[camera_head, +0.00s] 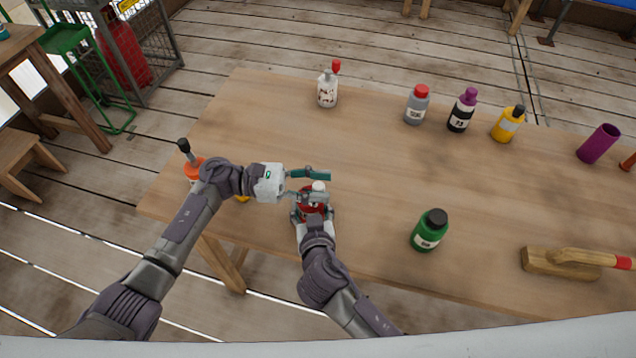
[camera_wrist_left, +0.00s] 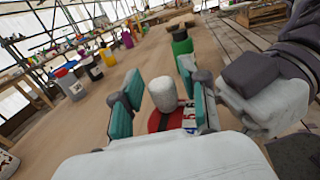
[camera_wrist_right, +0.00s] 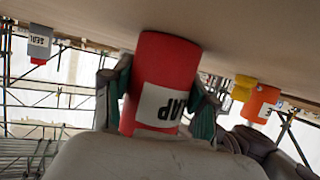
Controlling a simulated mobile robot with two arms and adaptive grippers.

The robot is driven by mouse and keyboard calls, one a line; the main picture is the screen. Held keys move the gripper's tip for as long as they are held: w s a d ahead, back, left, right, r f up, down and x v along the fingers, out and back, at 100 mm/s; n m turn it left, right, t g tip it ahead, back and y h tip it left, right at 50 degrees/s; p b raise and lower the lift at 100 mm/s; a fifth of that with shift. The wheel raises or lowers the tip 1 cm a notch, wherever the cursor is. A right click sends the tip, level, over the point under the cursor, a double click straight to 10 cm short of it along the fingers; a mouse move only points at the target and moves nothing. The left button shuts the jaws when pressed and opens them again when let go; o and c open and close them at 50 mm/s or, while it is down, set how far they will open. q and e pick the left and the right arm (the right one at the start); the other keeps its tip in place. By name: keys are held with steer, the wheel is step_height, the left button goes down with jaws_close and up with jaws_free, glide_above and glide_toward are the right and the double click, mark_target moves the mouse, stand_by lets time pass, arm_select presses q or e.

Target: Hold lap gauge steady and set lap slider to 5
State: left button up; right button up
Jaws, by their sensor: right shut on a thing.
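The lap gauge is a red bottle-like body (camera_head: 313,207) with a white label, standing near the table's front edge; its label reads LAP, upside down in the right wrist view (camera_wrist_right: 165,70). A white cylindrical knob (camera_wrist_left: 162,94) sticks up from its top and also shows in the head view (camera_head: 318,186). My right gripper (camera_head: 312,212) is shut on the red body, one finger on each side. My left gripper (camera_head: 322,184) is open, its teal fingers on either side of the white knob with gaps visible. No slider scale is readable.
A green bottle (camera_head: 430,230) stands to the right, with a wooden brush-like tool (camera_head: 560,263) beyond it. A white bottle (camera_head: 327,90), grey bottle (camera_head: 417,106), black bottle (camera_head: 461,112) and yellow bottle (camera_head: 508,125) stand farther back. An orange container (camera_head: 194,166) is at left.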

arm_select(q)
jaws_close()
steer(key=shift+w+a, duration=0.3)
steer(key=shift+a, duration=0.45)
steer(key=shift+o, duration=1.5)
jaws_free()
steer(key=w+a, duration=0.1)
steer(key=a, duration=1.1)
steer(key=shift+w, duration=0.2)
